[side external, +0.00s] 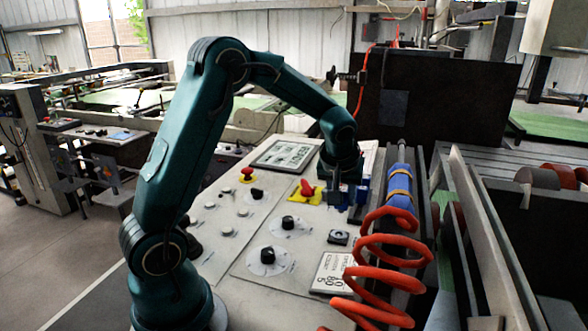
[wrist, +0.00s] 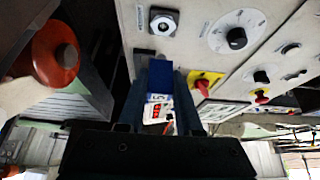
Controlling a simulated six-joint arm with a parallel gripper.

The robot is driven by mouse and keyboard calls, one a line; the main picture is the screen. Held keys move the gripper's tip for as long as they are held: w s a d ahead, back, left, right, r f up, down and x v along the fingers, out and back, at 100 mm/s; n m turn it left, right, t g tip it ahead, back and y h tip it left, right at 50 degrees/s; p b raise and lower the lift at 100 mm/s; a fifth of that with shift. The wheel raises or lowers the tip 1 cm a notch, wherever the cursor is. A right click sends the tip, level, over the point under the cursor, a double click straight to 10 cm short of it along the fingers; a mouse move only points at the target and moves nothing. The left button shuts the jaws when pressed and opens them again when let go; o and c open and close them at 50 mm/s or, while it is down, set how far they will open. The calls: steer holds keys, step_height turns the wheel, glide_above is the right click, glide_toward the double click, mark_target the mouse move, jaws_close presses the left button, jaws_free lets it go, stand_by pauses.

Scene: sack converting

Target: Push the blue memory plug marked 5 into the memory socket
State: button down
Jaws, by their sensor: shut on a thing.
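My gripper (wrist: 158,92) is shut on the blue memory plug (wrist: 160,73), which sits between its two dark fingers in the wrist view. A white label with a 5 shows at the plug's near end. In the side view my gripper (side external: 349,207) points down over the right part of the sloping control panel, and its fingers largely hide the plug. A dark square fitting with a round centre (wrist: 163,22), possibly the memory socket, is on the panel beyond the plug; it also shows in the side view (side external: 339,237). The plug is apart from this fitting.
Black rotary knobs (side external: 268,256), a red knob on a yellow plate (side external: 307,190) and a display (side external: 287,154) stand on the panel. A coiled red hose (side external: 375,270) and a blue cylinder (side external: 401,188) lie close at the right.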

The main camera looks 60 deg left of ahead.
glide_above(338, 239)
steer(key=shift+w+a+f, duration=0.1)
steer(key=shift+a+f, duration=0.05)
steer(key=shift+f, duration=0.7)
steer(key=shift+w+a+f, duration=0.1)
steer(key=shift+f, duration=0.8)
steer(key=shift+w+a+f, duration=0.1)
steer(key=shift+a+f, duration=0.05)
steer(key=shift+f, duration=0.7)
steer(key=shift+f, duration=1)
steer(key=c, duration=0.5)
jaws_free()
